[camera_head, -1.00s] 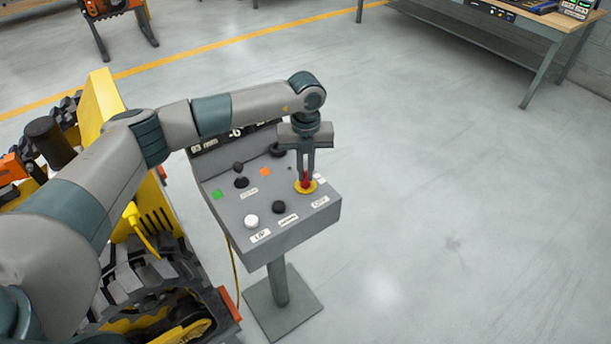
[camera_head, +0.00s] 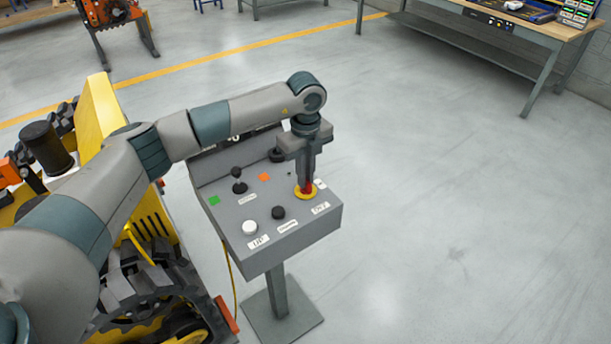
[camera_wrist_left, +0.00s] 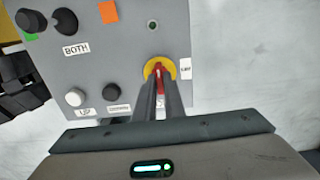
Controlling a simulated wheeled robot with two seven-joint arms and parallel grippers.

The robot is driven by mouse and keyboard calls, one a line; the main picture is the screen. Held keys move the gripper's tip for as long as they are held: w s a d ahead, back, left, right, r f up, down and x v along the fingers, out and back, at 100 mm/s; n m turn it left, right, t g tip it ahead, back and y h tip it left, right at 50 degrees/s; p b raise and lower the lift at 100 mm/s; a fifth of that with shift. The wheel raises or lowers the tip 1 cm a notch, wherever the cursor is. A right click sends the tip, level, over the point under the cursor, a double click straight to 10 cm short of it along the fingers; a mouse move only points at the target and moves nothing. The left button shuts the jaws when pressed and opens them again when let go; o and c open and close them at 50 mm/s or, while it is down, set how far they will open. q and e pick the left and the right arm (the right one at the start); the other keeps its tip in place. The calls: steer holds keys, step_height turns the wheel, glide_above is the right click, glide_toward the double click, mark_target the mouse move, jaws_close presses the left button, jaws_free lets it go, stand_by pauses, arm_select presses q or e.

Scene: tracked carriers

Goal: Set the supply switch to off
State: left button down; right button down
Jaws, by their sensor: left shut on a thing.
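The supply switch is a red handle (camera_wrist_left: 161,82) on a round yellow plate (camera_head: 304,193) at the right of a grey control panel (camera_head: 236,216). My left gripper (camera_head: 306,184) points down over it and is shut on the red handle. In the left wrist view the two fingers (camera_wrist_left: 161,94) stand on either side of the handle, which lies roughly up and down in that picture. The fingers hide part of the handle. A small white label (camera_wrist_left: 186,69) sits right of the yellow plate; its text is too small to read surely. My right gripper is not in view.
The panel carries a black lever (camera_head: 239,182), a white button (camera_head: 249,228) and a black knob (camera_head: 278,212). A yellow tracked machine (camera_head: 101,110) stands close at the left. A workbench (camera_head: 520,30) is at the back right. The floor right of the panel is clear.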

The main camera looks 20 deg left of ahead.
arm_select(q)
steer(key=shift+w+r, duration=0.1)
steer(key=c, duration=1.8)
jaws_free()
steer(key=shift+c, duration=0.2)
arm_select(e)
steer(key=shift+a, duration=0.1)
